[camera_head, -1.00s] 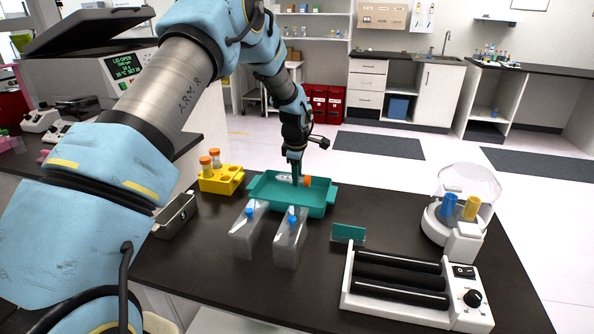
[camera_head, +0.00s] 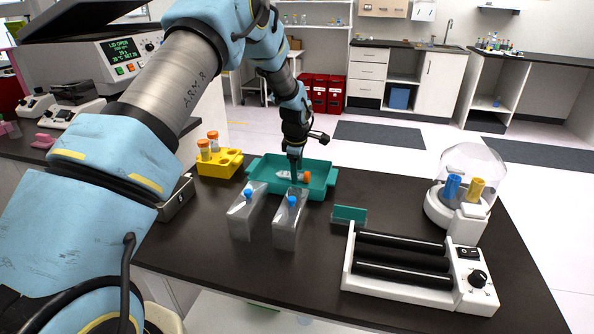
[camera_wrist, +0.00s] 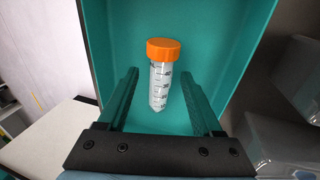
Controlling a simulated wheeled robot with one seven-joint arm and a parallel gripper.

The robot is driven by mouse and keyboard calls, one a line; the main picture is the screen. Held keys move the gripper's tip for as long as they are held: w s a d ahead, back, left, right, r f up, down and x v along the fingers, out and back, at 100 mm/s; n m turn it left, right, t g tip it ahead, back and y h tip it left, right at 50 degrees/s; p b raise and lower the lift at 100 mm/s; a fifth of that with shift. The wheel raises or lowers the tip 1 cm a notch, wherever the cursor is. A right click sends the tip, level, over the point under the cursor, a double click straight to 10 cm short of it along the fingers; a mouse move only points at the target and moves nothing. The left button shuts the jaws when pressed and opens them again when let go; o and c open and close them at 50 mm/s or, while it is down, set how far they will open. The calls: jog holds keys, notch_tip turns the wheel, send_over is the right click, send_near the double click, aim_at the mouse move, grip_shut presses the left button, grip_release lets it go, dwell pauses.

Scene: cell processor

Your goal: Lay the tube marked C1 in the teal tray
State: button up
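A clear tube with an orange cap (camera_head: 307,175) lies on its side in the teal tray (camera_head: 328,181). The wrist view shows the tube (camera_wrist: 160,88) between my fingers, with graduation marks on its side; I cannot read C1. My gripper (camera_wrist: 160,72) is open, with a gap between each finger and the tube. In the head view my gripper (camera_head: 295,178) reaches down into the tray. The tray floor (camera_wrist: 215,35) around the tube is bare.
Two clear holders with blue-topped items (camera_head: 246,215) (camera_head: 290,222) stand in front of the tray. A yellow rack (camera_head: 222,167) with orange-capped tubes is left. A teal-topped holder (camera_head: 349,215), a roller device (camera_head: 410,270) and a domed centrifuge (camera_head: 462,195) stand right.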

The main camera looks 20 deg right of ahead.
jog(key=shift+r, duration=0.1)
jog(key=b+v, duration=0.3)
jog(key=v, duration=0.7)
jog(key=shift+s+r, duration=0.1)
jog(key=shift+r, duration=0.2)
jog(key=shift+a, duration=0.1)
dwell(0.5)
jog(key=s+a+r+m, duration=0.1)
jog(key=a+m, duration=0.1)
jog(key=a, duration=0.8)
jog(key=s+a+r+m, duration=0.1)
jog(key=a+r+m, duration=0.15)
jog(key=a, duration=0.75)
jog(key=s+a+m, duration=0.2)
jog(key=s+a, duration=0.3)
jog(key=a, duration=0.1)
jog(key=s+a+f+m, duration=0.1)
jog(key=s+a+m, duration=0.1)
jog(key=s+a, duration=0.3)
jog(key=s+a+m+y, duration=0.1)
jog(key=s+a+m, duration=0.1)
jog(key=s+a, duration=0.3)
jog(key=shift+s+a+f+m+g, duration=0.1)
jog(key=shift+a+f+m+g, duration=0.1)
jog(key=shift+a, duration=0.8)
jog(key=shift+s+a+f+m+g, duration=0.1)
jog(key=shift+a+m+g, duration=0.1)
jog(key=shift+a, duration=0.8)
